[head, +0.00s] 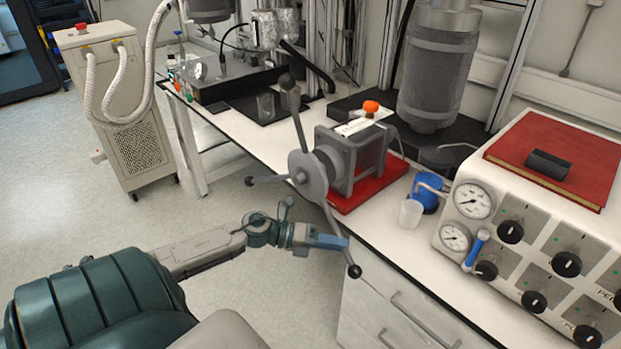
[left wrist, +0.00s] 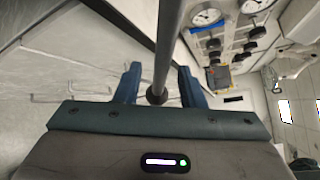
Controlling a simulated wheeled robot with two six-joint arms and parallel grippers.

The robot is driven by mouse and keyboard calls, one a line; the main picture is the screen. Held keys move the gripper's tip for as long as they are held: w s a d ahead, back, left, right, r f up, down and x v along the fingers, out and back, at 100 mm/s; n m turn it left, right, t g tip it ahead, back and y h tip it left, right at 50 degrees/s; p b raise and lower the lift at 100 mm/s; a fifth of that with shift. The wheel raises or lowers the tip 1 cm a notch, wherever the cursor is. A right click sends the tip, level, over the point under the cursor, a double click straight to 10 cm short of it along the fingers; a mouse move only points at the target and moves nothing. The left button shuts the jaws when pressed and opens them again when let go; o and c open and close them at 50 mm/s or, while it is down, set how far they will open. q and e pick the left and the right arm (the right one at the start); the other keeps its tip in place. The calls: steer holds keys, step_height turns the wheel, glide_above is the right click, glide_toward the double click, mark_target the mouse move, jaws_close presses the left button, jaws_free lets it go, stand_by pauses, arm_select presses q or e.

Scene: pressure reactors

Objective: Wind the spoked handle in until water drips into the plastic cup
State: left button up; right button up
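The spoked handle (head: 308,176) has a grey hub and long spokes with dark ball ends. It sits on the front of a grey press block (head: 352,158) on a red base. My left gripper (head: 338,242) is at the lower spoke, a little above its ball end. In the left wrist view the spoke (left wrist: 168,45) runs between the blue fingers (left wrist: 160,78), with gaps showing on both sides, so the gripper is open around it. The plastic cup (head: 410,214) stands on the bench right of the press. I cannot make out any water in it. My right gripper is out of view.
A blue fitting (head: 428,192) with a metal tube stands just behind the cup. A control box (head: 530,225) with gauges and black knobs fills the right. Drawers (head: 395,312) lie under the bench edge.

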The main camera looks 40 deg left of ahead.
arm_select(q)
steer(key=p+v, duration=0.1)
steer(key=v, duration=0.6)
stand_by(0.7)
steer(key=shift+c, duration=0.3)
